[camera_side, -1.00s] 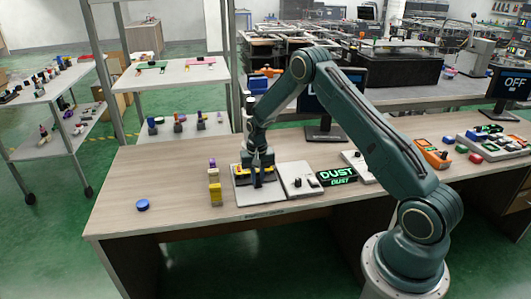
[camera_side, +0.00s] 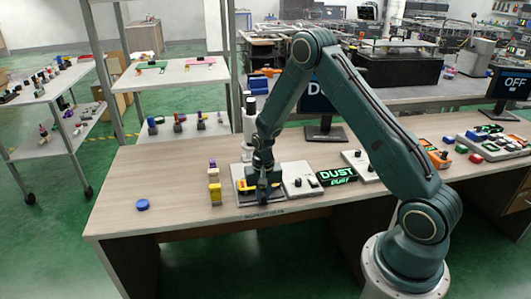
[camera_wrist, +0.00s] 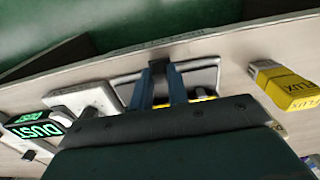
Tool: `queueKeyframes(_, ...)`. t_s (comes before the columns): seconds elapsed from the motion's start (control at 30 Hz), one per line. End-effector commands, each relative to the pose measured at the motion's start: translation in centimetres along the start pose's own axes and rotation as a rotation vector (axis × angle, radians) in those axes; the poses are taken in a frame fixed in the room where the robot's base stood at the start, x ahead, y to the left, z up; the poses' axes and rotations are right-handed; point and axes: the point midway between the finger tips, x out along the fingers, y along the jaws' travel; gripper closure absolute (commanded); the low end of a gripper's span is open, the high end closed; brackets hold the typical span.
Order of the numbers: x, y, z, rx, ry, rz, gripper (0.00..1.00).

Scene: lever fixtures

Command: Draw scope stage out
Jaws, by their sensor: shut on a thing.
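The scope (camera_side: 249,118) stands upright as a white and dark column at the back of a light base plate (camera_side: 240,198) near the table's front edge. My gripper (camera_side: 263,197) points down over the front part of the plate. In the wrist view, its two blue-grey fingers (camera_wrist: 161,76) are shut on a small dark handle. A bit of yellow (camera_wrist: 200,98) shows beside them; how the handle joins the stage is hidden.
A yellow FLUX container (camera_wrist: 290,88) stands left of the plate in the side view. A switch plate (camera_side: 299,181) and a lit green DUST sign (camera_side: 338,176) are close on the right. A blue disc (camera_side: 142,204) lies at the left, with bare tabletop around it.

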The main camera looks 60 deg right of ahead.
Motion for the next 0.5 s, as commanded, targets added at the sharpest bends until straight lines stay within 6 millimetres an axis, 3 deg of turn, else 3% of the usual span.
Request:
queueKeyframes(0.17,0.10,-0.07,0.73,-0.007,-0.021,0.002,1.00)
queueKeyframes(0.2,0.10,-0.07,0.76,-0.007,-0.022,0.002,0.78)
queueKeyframes(0.3,0.09,-0.04,0.66,-0.006,-0.019,0.002,0.62)
queueKeyframes(0.5,0.06,-0.02,0.47,-0.004,-0.014,0.002,0.62)
